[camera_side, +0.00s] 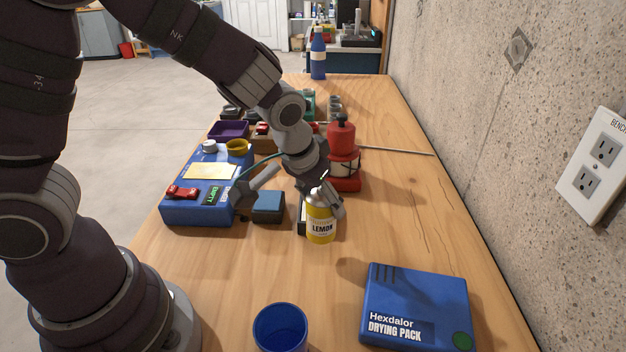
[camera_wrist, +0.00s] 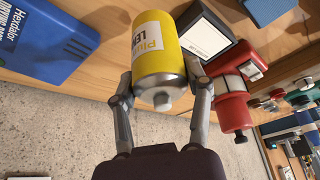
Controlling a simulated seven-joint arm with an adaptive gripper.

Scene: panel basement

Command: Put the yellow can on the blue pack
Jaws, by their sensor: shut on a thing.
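The yellow can (camera_side: 321,222), marked LEMON, is upright in my gripper (camera_side: 322,197) in the middle of the table in the side view. In the wrist view the same yellow can (camera_wrist: 156,50) sits between the two fingers of my gripper (camera_wrist: 160,72), with its grey top toward the camera. Whether its base touches the table is hard to tell. The blue pack (camera_side: 416,304), labelled Hexdalor DRYING PACK, lies flat at the front right, apart from the can. It also shows at the upper left of the wrist view (camera_wrist: 50,40).
A red bottle-like object (camera_side: 342,150) stands just behind the can, and a dark-edged box with a pale face (camera_wrist: 207,36) is close beside it. A blue cup (camera_side: 280,328) stands at the front. A blue panel box (camera_side: 175,210) is at left. Table between can and pack looks clear.

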